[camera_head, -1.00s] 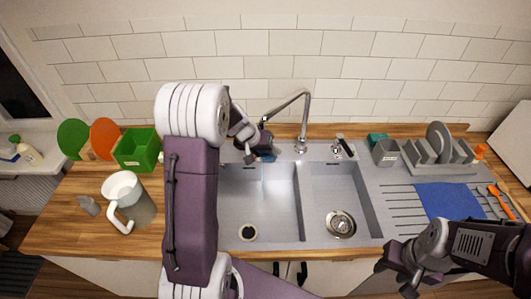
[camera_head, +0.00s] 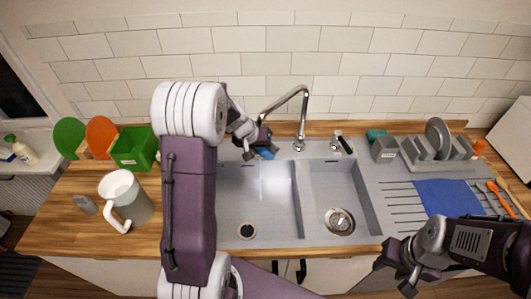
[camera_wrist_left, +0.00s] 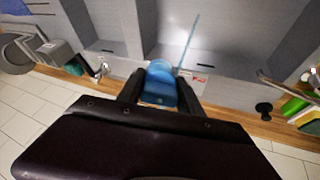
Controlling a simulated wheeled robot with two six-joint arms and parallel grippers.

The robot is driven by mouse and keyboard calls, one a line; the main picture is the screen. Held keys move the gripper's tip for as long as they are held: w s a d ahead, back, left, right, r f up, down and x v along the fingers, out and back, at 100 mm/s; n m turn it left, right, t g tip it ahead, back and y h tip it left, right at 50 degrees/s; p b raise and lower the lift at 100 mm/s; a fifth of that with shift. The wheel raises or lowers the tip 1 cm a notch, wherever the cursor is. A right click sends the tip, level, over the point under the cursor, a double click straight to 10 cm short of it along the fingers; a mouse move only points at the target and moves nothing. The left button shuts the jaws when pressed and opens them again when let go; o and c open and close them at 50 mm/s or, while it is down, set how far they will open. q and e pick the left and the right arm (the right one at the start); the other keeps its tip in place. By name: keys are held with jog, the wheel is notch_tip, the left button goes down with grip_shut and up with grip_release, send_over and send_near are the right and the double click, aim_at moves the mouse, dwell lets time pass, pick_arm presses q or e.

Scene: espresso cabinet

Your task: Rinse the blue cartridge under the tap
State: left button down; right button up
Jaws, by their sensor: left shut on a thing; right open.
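My left gripper (camera_head: 258,145) is shut on the blue cartridge (camera_head: 265,153) and holds it above the back of the left sink basin (camera_head: 230,207), just below the tap's spout. The cartridge also shows in the left wrist view (camera_wrist_left: 159,82), between the two dark fingers. The tap (camera_head: 304,112) is a curved metal spout behind the basins. A thin blue water stream (camera_wrist_left: 188,45) shows beside the cartridge in the wrist view; I cannot tell whether it touches it. My right gripper (camera_head: 400,272) is open and empty at the counter's front right.
The right basin (camera_head: 333,190) is empty. A white jug (camera_head: 140,208), green box (camera_head: 135,150) and upright green and orange discs stand at the left. A grey rack (camera_head: 440,162), blue cloth (camera_head: 448,198) and orange utensils are at the right.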

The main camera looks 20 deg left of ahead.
pick_arm(q)
jog(key=shift+s+r, duration=0.1)
jog(key=shift+s, duration=0.1)
jog(key=shift+d, duration=0.1)
jog(key=shift+s+d, duration=0.15)
jog(key=shift+d, duration=0.15)
jog(key=s+d+b, duration=0.1)
jog(key=s+d, duration=0.2)
jog(key=d, duration=0.3)
jog(key=shift+s+d, duration=0.15)
jog(key=shift+s, duration=0.05)
dwell(1.1)
